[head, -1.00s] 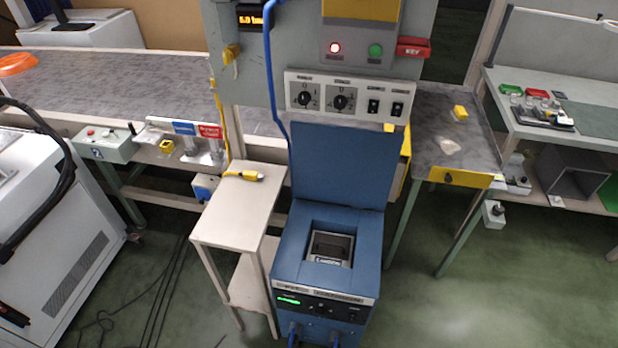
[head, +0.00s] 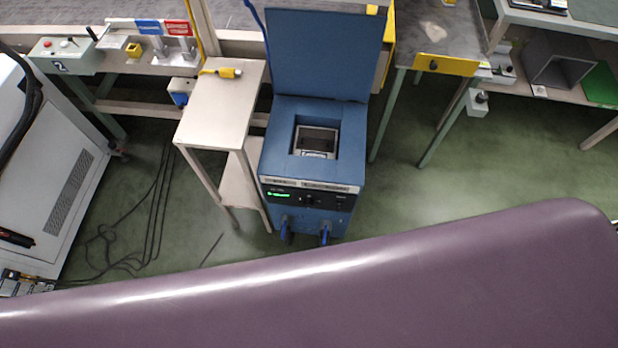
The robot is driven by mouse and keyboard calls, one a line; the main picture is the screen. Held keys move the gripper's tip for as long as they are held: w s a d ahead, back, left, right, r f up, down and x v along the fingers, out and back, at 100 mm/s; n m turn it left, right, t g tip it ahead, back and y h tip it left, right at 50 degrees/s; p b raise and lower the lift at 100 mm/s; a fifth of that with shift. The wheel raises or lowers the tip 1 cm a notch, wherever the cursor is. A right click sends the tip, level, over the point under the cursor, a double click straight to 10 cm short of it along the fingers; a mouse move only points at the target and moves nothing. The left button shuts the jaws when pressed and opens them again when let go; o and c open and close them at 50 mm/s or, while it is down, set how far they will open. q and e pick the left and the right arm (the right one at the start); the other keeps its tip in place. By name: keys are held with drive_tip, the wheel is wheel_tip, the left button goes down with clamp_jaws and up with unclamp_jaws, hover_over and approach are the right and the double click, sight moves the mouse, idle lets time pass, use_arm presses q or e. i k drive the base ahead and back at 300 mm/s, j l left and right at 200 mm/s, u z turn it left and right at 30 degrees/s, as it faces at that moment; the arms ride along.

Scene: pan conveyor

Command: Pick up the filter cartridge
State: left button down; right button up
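A grey box-like part with a dark top and a small label, which may be the filter cartridge (head: 315,143), sits in the square recess on top of the blue unit (head: 279,149). The unit's blue lid (head: 318,48) stands open behind the recess. The part's sides are hidden inside the recess, so I cannot tell for certain what it is. Neither of my grippers is in view.
A narrow cream side table (head: 217,110) with a yellow connector (head: 222,72) stands left of the blue unit. A grey-topped table (head: 437,30) is at right. Cables (head: 150,215) lie on the green floor at left. The bottom of the view is blocked.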

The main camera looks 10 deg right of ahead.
sight(315, 151)
drive_tip(key=i+j, duration=0.95)
drive_tip(key=j+z, duration=0.05)
drive_tip(key=j, duration=0.05)
